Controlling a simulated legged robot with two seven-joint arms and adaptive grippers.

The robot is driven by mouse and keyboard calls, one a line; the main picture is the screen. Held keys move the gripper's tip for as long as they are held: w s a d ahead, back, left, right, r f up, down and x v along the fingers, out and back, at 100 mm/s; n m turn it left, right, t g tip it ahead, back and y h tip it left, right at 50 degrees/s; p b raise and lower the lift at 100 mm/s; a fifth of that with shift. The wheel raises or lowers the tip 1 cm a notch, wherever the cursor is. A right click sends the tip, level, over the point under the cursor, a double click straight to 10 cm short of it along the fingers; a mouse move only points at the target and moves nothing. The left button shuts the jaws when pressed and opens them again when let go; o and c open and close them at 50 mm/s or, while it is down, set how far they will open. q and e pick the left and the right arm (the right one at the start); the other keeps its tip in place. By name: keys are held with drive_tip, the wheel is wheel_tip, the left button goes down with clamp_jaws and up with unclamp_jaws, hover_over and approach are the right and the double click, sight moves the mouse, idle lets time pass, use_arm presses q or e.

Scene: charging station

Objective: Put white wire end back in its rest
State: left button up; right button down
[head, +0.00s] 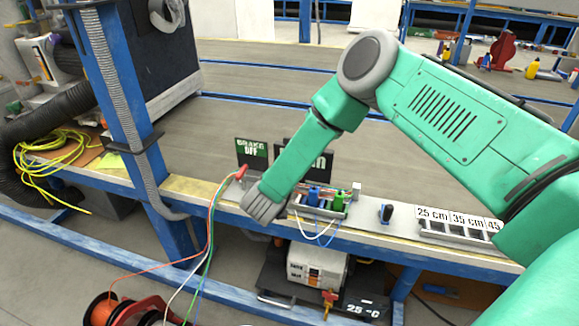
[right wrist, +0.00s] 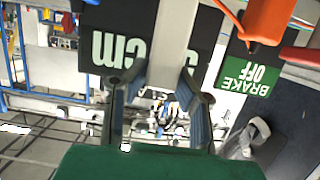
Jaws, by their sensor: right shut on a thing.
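The white wire end (right wrist: 172,45) is a pale bar between the two fingers of my right gripper (right wrist: 158,105) in the right wrist view. The fingers are shut on it, and it reaches to the top edge. In the head view my right gripper (head: 264,204) is above the bench's front edge, right of the red wire end (head: 241,172), and hides what it holds. An orange wire end (right wrist: 268,22) is close beside the white one in the right wrist view. The rest cannot be made out clearly. My left gripper is not in view.
A rack with a blue connector (head: 313,195) and a green connector (head: 337,201) stands right of my gripper. Loose wires (head: 207,240) hang left of it. The BRAKE OFF sign (head: 252,152) stands behind. A blue post (head: 128,130) rises at the left.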

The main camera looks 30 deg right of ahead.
drive_tip(key=shift+f, duration=0.75)
drive_tip(key=shift+p, duration=0.5)
idle(1.3)
drive_tip(key=shift+f+b, duration=1.15)
drive_tip(key=shift+f, duration=0.75)
drive_tip(key=c, duration=1.3)
unclamp_jaws()
drive_tip(key=shift+s+a, duration=0.1)
drive_tip(key=shift+a, duration=0.05)
drive_tip(key=shift+s+a, duration=0.2)
drive_tip(key=shift+a, duration=0.1)
drive_tip(key=v, duration=1.1)
drive_tip(key=shift+r, duration=0.1)
